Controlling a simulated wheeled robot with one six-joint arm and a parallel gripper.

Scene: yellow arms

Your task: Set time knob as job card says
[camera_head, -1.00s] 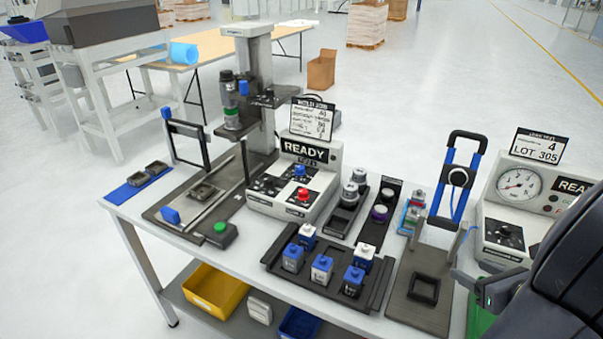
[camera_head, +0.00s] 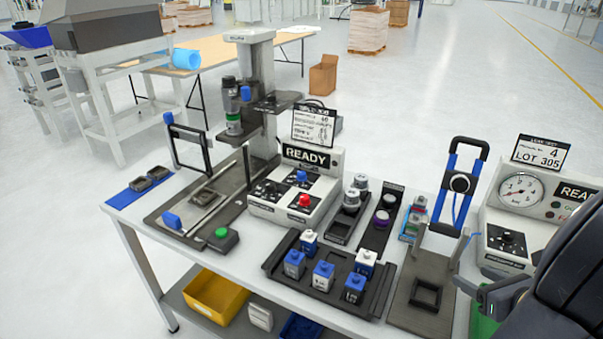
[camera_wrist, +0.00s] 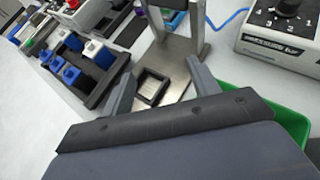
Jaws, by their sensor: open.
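The white control box (camera_head: 292,212) with a READY display (camera_head: 306,157) stands mid-bench and has several dials on its dark top, including a blue knob (camera_head: 302,176) and a red knob (camera_head: 305,201). Its labels are too small to read, so I cannot tell which is the time knob. A job card (camera_head: 313,126) stands above the display, its text illegible. Another dial (camera_head: 497,241) is on the gauge unit at right; it also shows in the wrist view (camera_wrist: 289,8). My gripper (camera_wrist: 160,88) is open and empty, far right of the control box, above the bench's right part.
A tray of blue-and-white blocks (camera_head: 336,250) lies before the control box. A blue-handled fixture (camera_head: 474,170) on a grey plate stands between the box and the gauge unit (camera_head: 519,215). A press column (camera_head: 256,110) rises behind the box. A green bin (camera_wrist: 288,117) lies near my gripper.

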